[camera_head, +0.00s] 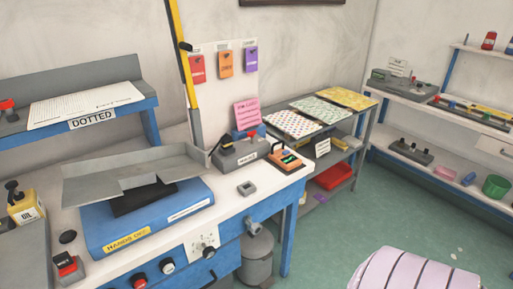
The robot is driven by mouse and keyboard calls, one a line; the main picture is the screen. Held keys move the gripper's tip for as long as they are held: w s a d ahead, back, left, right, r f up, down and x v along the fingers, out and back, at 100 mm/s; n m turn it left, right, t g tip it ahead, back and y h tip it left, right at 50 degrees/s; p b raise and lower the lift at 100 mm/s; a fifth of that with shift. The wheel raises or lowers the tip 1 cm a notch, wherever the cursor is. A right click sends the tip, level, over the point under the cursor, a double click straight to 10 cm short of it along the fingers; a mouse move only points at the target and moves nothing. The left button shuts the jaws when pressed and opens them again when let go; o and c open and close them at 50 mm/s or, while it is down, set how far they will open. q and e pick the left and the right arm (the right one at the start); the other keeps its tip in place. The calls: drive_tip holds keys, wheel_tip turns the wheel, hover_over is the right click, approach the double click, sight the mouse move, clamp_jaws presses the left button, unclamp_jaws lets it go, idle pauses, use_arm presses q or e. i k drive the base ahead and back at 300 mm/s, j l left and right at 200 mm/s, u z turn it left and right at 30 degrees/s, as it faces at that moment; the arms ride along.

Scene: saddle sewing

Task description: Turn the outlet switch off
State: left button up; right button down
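I cannot tell for certain which part is the outlet switch. A white panel (203,246) with small dark marks is on the front of the blue-legged workbench (232,207). A red round control (139,281) and a black knob (209,252) sit along the same front edge. A small dark box with a red top (66,262) stands at the bench's front left. Neither of my grippers is in view.
A blue machine (150,215) labelled "HANDS OFF" with a grey tray top fills the bench's middle. A grey bin (256,258) stands below its right end. A pale banded rounded object (415,272) is at the lower right. Green floor (340,222) is open between bench and shelves.

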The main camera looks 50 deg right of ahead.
sight(251, 134)
drive_tip(key=k+z, duration=0.1)
drive_tip(key=z, duration=1.2)
drive_tip(key=u, duration=0.3)
drive_tip(key=i+l+u, duration=0.4)
drive_tip(key=l+u, duration=0.15)
drive_tip(key=l, duration=0.15)
drive_tip(key=i+l+u, duration=0.15)
drive_tip(key=l+u, duration=0.15)
drive_tip(key=l, duration=0.15)
